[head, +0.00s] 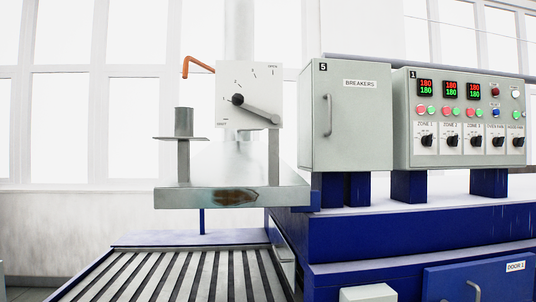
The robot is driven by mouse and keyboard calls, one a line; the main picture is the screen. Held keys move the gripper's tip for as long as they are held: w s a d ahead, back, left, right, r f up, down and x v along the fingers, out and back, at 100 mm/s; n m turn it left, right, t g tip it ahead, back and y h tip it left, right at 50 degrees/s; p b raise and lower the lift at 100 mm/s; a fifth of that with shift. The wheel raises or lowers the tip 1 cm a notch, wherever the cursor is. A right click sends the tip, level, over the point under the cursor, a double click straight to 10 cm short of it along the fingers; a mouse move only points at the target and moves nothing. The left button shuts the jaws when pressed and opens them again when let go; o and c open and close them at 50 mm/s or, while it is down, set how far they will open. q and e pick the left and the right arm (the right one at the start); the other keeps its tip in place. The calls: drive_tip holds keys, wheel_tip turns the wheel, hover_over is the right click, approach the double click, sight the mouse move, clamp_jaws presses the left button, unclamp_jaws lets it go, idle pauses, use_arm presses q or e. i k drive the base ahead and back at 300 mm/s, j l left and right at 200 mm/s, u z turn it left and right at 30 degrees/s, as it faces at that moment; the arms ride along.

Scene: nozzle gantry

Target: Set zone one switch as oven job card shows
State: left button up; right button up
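The zone 1 switch (427,140) is a black rotary knob on a light plate marked "ZONE 1". It sits at the lower left of the grey control panel (403,110) labelled "1", on the right of the head view. The exact setting it points to is too small to read. A red and a green button (430,109) sit above it, below a display (426,88) reading 180 over 180. I see no job card in this view. Neither of my grippers is in view.
Similar zone 2 (451,140) and zone 3 (474,140) switches stand close on the right, then oven fan and hood fan knobs. A closed breakers cabinet (350,125) stands left of the panel. A lever dial (238,99) and slatted conveyor (170,275) are further left.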

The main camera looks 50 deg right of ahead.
sight(427, 140)
drive_tip(key=k+l+z, duration=0.1)
drive_tip(key=l, duration=0.4)
drive_tip(key=k+l+z, duration=0.15)
drive_tip(key=l, duration=0.4)
drive_tip(key=k+l+z, duration=0.1)
drive_tip(key=l, duration=0.45)
drive_tip(key=l+z, duration=0.1)
drive_tip(key=l, duration=0.45)
drive_tip(key=k, duration=0.05)
